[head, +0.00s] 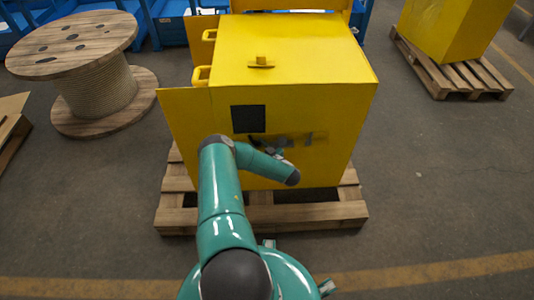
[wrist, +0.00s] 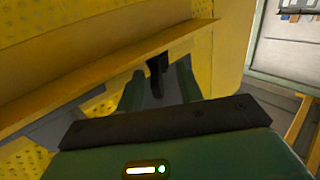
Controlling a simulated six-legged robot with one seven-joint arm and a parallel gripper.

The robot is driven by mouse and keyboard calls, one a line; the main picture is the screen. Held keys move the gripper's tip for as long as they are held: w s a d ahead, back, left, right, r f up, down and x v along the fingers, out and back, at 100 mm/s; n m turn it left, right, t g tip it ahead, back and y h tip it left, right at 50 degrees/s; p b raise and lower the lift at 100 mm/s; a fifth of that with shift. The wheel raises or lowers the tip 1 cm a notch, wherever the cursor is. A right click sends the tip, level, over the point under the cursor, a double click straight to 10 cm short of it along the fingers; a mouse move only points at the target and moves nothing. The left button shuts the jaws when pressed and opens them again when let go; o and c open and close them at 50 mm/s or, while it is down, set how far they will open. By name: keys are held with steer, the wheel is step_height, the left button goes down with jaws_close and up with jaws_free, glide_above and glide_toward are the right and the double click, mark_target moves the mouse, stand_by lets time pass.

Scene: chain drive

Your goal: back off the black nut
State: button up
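My gripper (wrist: 160,75) shows in the wrist view with its two green fingers apart. A dark upright piece (wrist: 156,78) stands in the gap between them, with space visible beside it. I cannot tell whether this piece is the black nut or a part near it. In the head view my arm reaches to the front of the yellow housing (head: 305,62), and the wrist hides most of what lies there. A dark smudge-like area (head: 312,139) shows beside the wrist. No nut can be made out clearly in the head view.
The housing stands on a wooden pallet (head: 262,215) and has a black square (head: 248,119) on its front. In the wrist view a yellow ledge (wrist: 100,75) runs close beside the fingers. A cable reel (head: 95,85) stands left.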

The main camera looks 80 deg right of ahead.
steer(key=v, duration=1.3)
steer(key=shift+s, duration=0.1)
